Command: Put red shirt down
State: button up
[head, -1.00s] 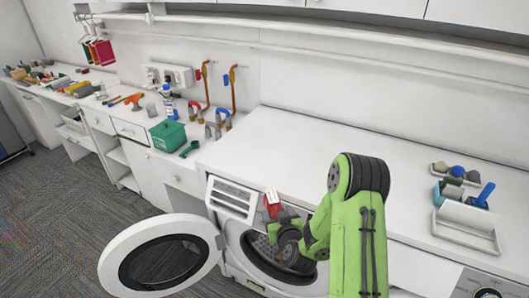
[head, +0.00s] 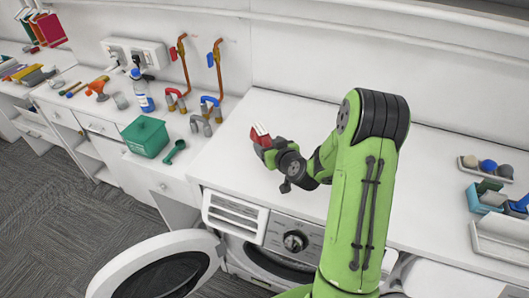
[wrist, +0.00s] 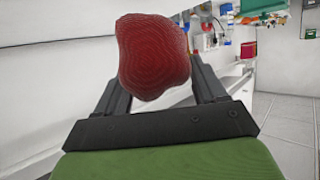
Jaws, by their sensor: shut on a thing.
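The red shirt (wrist: 152,58) is a bunched, rounded red bundle between the two dark fingers of my gripper (wrist: 155,85) in the wrist view. In the head view the red shirt (head: 258,139) shows as a small red patch with a white part at the end of my arm. My gripper (head: 266,146) is shut on it and is over the white countertop (head: 235,165), above the washing machine (head: 290,245). I cannot tell from the head view whether the shirt touches the counter. My arm hides part of the countertop and machine.
The washing machine's round door (head: 160,268) is open at lower left. A green bin (head: 146,136) and a green scoop (head: 174,152) stand left of the gripper. Pipe fittings (head: 197,100) are behind. Trays with small items (head: 487,167) are at right. The countertop between is clear.

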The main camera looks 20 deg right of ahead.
notch_tip(320, 180, down, 8)
jog(key=shift+r+b, duration=0.15)
jog(key=shift+b, duration=0.35)
jog(key=shift+s+r, duration=0.15)
jog(key=shift+f, duration=0.2)
jog(key=o, duration=1.2)
jog(key=shift+c, duration=0.2)
jog(key=shift+r, duration=0.15)
